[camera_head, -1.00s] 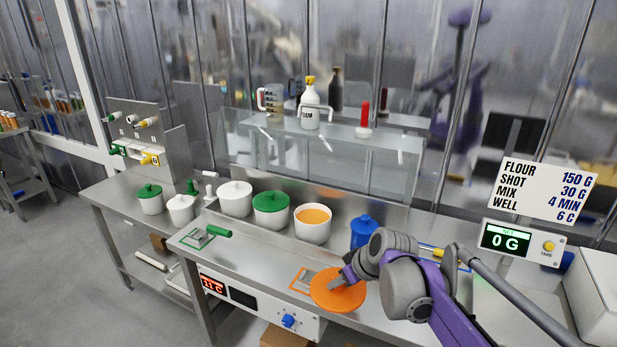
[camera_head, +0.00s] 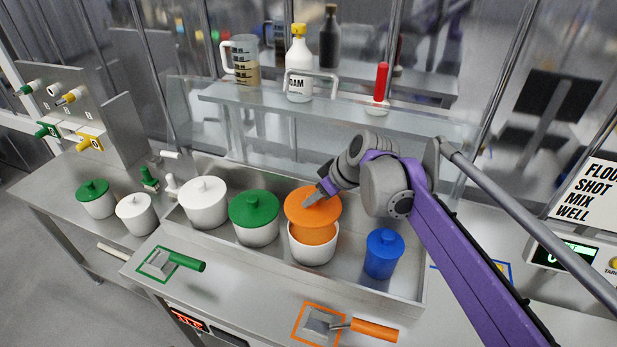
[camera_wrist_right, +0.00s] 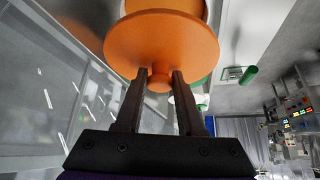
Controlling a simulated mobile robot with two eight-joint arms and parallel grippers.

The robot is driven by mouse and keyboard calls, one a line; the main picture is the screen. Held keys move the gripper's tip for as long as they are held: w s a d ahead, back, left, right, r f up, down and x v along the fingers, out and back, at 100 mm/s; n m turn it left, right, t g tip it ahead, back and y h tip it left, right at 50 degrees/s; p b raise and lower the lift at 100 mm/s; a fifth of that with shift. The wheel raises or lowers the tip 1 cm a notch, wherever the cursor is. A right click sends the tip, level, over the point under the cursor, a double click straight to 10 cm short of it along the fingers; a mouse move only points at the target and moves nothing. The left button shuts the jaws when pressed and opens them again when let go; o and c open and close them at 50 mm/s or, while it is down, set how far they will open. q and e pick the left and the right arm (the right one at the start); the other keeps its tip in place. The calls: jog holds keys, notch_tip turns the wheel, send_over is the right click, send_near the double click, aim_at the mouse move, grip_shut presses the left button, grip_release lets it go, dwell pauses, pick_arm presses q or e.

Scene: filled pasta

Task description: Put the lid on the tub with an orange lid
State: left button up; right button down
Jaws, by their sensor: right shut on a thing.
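The orange lid (camera_head: 313,203) is held by my right gripper (camera_head: 318,196), which is shut on its knob. In the right wrist view the two dark fingers (camera_wrist_right: 160,88) pinch the knob under the orange disc (camera_wrist_right: 160,42). In the head view the lid hangs over the back part of the open white tub (camera_head: 314,252). Orange filling shows in the tub between the lid and the front rim, so the lid is apart from the front rim. Whether it touches the back rim cannot be told. My left gripper is not in view.
A green-lidded tub (camera_head: 254,218) and a white-lidded tub (camera_head: 203,203) stand left of the open tub. A blue-lidded container (camera_head: 383,254) stands to its right. A glass shelf (camera_head: 340,118) with bottles is behind. An orange-handled scraper (camera_head: 365,328) lies in front.

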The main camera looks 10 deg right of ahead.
aim_at(318, 208)
jog(key=shift+s+f+b, duration=0.35)
jog(key=shift+f, duration=0.5)
notch_tip(318, 208, down, 3)
jog(key=shift+w+r+b, duration=0.15)
jog(key=shift+r+b, duration=0.05)
jog(key=shift+b, duration=0.8)
jog(key=shift+f, duration=0.6)
jog(key=shift+f+b, duration=0.35)
jog(key=shift+b, duration=0.05)
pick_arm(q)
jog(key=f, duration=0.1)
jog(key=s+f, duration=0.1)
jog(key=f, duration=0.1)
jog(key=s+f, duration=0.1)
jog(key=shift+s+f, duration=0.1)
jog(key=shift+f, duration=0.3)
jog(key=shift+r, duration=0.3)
pick_arm(e)
jog(key=shift+r, duration=0.1)
jog(key=shift+f, duration=0.2)
